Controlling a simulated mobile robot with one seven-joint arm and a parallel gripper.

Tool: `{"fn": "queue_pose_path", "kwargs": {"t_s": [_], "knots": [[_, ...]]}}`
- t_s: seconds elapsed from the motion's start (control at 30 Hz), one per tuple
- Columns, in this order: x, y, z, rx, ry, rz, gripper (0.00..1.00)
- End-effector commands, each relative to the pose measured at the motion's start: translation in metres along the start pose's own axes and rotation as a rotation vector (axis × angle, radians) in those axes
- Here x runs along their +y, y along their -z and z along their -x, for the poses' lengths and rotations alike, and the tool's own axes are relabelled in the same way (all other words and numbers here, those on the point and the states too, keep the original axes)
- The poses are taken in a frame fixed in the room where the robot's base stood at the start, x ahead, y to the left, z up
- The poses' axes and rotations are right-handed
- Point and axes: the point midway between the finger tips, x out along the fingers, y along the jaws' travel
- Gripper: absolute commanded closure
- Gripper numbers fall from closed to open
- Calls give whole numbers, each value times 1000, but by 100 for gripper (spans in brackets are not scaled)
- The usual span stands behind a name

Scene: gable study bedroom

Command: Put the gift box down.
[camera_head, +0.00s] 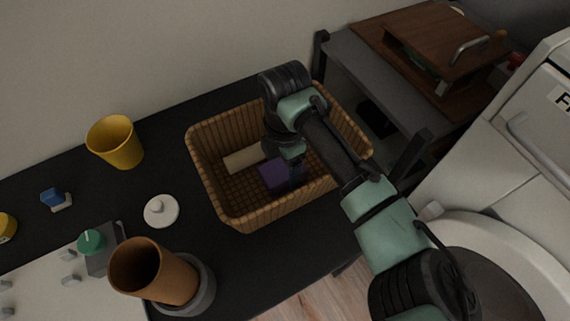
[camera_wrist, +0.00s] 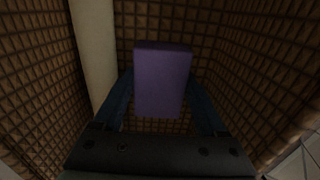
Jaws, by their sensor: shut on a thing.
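The gift box is a purple block (camera_head: 280,174) inside a brown wicker basket (camera_head: 241,219) in the head view. In the wrist view the purple gift box (camera_wrist: 161,82) sits between the two fingers of my gripper (camera_wrist: 162,100), which is shut on it. The basket's woven walls (camera_wrist: 270,60) surround the gripper there. In the head view my arm reaches down into the basket and hides part of the box. I cannot tell whether the box touches the basket's floor.
A cream-coloured block (camera_head: 243,160) lies in the basket left of the gift box. On the black counter stand a yellow cup (camera_head: 116,142), a white lid (camera_head: 161,211) and a brown cup (camera_head: 153,272). A grey shelf (camera_head: 375,75) stands right of the basket.

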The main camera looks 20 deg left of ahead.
Motion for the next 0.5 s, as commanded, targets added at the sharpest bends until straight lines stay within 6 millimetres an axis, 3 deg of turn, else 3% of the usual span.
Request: {"fn": "queue_pose_path", "kwargs": {"t_s": [0.17,0.2,0.3,0.5], "knots": [[0,0,-4,1,-1,0,89],[0,0,-3,0,0,0,19],[0,0,-2,0,0,0,1],[0,0,-2,0,0,0,0]]}}
